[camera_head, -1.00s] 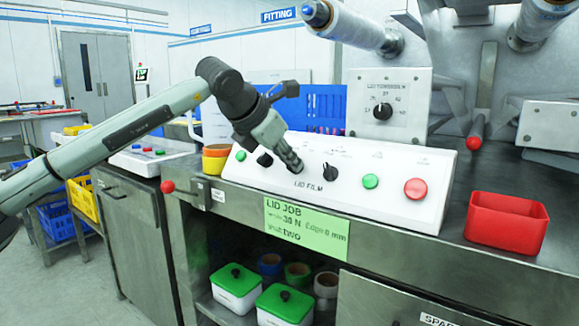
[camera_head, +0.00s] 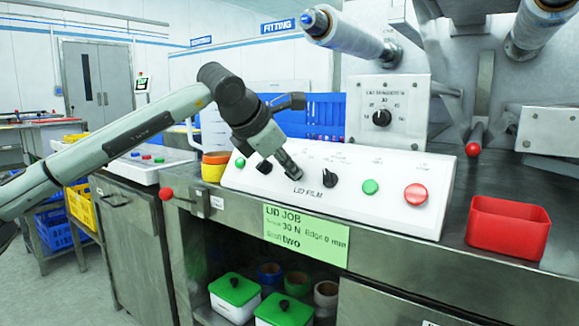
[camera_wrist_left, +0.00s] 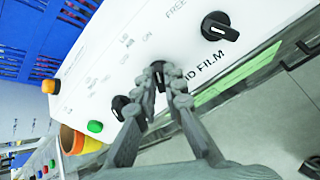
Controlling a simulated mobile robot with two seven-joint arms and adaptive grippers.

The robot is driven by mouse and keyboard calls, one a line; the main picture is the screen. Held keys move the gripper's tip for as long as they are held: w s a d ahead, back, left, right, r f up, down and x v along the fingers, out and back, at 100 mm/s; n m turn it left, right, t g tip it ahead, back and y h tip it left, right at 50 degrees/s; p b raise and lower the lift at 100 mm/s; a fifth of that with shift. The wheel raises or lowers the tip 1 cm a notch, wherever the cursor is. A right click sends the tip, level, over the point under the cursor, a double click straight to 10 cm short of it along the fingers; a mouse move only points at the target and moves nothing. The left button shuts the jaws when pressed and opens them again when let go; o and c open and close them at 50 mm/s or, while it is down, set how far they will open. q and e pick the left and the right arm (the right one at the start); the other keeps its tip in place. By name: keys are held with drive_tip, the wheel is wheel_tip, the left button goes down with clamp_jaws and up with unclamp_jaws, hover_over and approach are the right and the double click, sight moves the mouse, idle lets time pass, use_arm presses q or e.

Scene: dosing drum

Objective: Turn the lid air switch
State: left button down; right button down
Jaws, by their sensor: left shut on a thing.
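The white LID FILM panel (camera_head: 380,205) slopes along the bench front in the head view. My left gripper (camera_head: 292,172) reaches down onto it from the left. In the left wrist view its fingers (camera_wrist_left: 166,84) are shut on a black switch knob (camera_wrist_left: 158,66), one finger on each side. The fingers hide the held knob in the head view. My right gripper is out of view.
A green button (camera_head: 370,186) and a red button (camera_head: 416,194) are on the panel's right. A red bin (camera_head: 508,228) stands right of it. A box with a dial (camera_head: 382,118) stands behind. Tape rolls (camera_head: 214,166) stand close at the left end.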

use_arm(q)
drive_tip(key=c, duration=1.6)
unclamp_jaws()
drive_tip(key=v, duration=1.2)
drive_tip(key=shift+f, duration=0.1)
